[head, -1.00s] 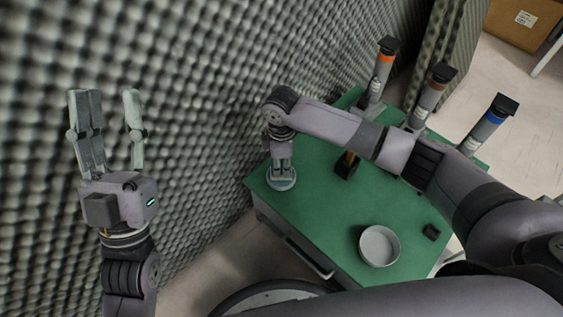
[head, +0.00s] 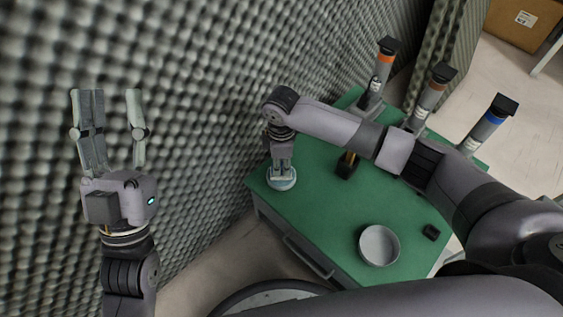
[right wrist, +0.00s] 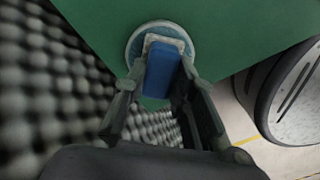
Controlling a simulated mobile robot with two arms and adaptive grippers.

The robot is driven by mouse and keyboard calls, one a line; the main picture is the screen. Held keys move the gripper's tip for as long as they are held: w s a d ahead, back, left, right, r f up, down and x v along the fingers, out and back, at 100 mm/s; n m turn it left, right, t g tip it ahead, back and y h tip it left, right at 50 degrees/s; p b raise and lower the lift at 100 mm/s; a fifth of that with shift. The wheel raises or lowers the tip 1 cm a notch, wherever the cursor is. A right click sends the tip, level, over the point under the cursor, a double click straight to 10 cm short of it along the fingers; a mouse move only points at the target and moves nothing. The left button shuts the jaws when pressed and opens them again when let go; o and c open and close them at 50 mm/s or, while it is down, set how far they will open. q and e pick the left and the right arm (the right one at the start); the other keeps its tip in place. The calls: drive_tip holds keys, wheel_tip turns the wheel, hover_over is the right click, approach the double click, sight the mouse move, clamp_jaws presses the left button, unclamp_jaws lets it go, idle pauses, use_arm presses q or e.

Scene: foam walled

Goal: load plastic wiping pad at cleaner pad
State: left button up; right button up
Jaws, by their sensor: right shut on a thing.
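My right gripper (head: 282,169) points down at the left corner of the green table. It is shut on a blue block (right wrist: 162,70), which shows between its fingers in the right wrist view. The disc also shows under the gripper in the head view (head: 282,184). I cannot tell whether block and disc are one piece or which is the wiping pad. My left gripper (head: 111,100) is open and empty, pointing up near the foam wall.
The green table (head: 320,225) carries a round white bowl (head: 379,245), a small black item (head: 431,232) and a dark block (head: 347,166). Grey cylinders with orange (head: 377,72), brown (head: 430,95) and blue (head: 488,122) bands stand at the back. Foam wall (head: 200,90) borders the left.

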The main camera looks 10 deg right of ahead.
use_arm(q)
drive_tip(key=shift+w+d+f+g+y+p, duration=0.15)
drive_tip(key=shift+w+f+g+y+p, duration=0.45)
drive_tip(key=shift+w+f+g, duration=0.95)
idle(6.4)
